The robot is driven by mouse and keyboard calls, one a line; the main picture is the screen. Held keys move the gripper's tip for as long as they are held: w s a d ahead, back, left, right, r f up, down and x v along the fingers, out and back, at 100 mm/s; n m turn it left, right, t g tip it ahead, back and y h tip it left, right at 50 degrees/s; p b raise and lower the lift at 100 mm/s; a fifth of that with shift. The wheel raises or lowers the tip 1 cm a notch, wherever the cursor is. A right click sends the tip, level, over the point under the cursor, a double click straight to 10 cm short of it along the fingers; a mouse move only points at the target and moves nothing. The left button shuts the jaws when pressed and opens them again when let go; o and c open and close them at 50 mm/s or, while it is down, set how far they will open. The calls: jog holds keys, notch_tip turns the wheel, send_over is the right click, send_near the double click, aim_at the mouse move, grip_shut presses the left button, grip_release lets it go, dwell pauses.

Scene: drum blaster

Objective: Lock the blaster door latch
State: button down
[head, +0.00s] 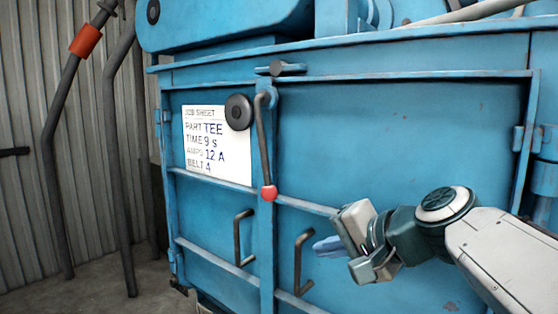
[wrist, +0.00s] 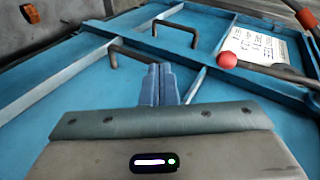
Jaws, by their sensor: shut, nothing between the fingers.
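The blaster doors (head: 400,150) are blue and look closed, meeting at a middle seam. The latch is a dark lever (head: 263,140) with a red ball end (head: 269,193); it hangs down along the seam from a pivot near the top. The red ball also shows in the wrist view (wrist: 228,60), right of my fingers. My gripper (head: 325,246) is shut and empty in front of the right door, below and right of the ball and apart from it. In the wrist view my blue fingertips (wrist: 158,80) are together near a dark door handle (wrist: 130,55).
Two dark door handles flank the seam, the left one (head: 240,238) and the right one (head: 302,262) just left of my fingers. A job sheet (head: 217,146) and a round black knob (head: 238,112) are on the left door. Dark pipes (head: 62,140) stand at far left.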

notch_tip(320, 180, up, 13)
jog(key=w+m+t+y, duration=0.2)
jog(key=t+y, duration=0.1)
jog(key=p, duration=0.4)
send_near(268, 166)
jog(key=x, duration=0.6)
jog(key=shift+w+a, duration=0.3)
